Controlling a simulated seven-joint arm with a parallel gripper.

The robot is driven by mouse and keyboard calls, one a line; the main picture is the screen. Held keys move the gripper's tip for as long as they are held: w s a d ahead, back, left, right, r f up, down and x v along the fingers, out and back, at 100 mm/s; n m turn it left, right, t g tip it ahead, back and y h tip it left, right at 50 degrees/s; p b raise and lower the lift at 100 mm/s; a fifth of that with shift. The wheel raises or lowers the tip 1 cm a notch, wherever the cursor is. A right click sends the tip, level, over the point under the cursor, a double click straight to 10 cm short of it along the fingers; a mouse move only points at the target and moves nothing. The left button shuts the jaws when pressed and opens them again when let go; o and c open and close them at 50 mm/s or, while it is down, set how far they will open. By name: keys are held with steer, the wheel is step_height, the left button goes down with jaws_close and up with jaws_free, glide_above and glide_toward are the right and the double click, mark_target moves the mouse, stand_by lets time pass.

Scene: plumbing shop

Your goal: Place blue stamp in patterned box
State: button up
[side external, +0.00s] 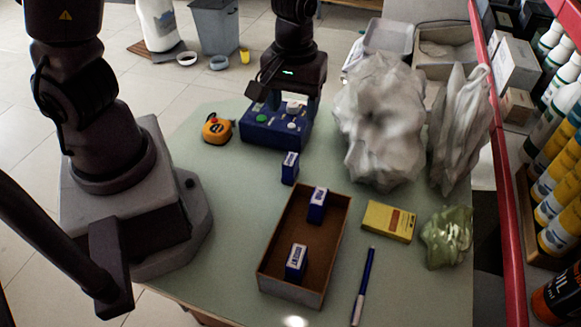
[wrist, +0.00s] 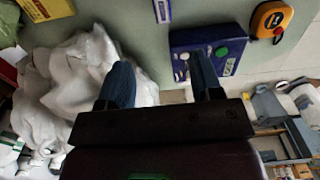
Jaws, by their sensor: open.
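A blue stamp (side external: 290,168) with a white label stands on the table, just beyond the far end of the open box (side external: 268,283). This stamp also shows at the top edge of the wrist view (wrist: 162,10). The box has a brown inside and a greyish outer wall whose pattern is hard to make out. Two similar blue stamps are inside it, one toward the far end (side external: 317,205) and one toward the near end (side external: 297,262). My gripper (side external: 284,101) is open and empty, over the blue button case and behind the loose stamp. Its fingers are spread in the wrist view (wrist: 160,78).
The blue case with buttons (side external: 262,130) lies under my gripper, with an orange tape measure (side external: 217,129) to its left. A crumpled white bag (side external: 380,120) stands close on the right. A yellow pack (side external: 389,221), green bag (side external: 447,238) and pen (side external: 363,287) lie right of the box.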

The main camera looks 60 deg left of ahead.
mark_target(291, 159)
step_height(291, 159, down, 10)
steer(key=shift+f, duration=0.25)
steer(key=shift+s+f, duration=0.15)
steer(key=shift+f, duration=1.3)
steer(key=shift+s+f, duration=0.15)
steer(key=shift+f, duration=1.25)
steer(key=c, duration=1.1)
steer(key=shift+r, duration=0.15)
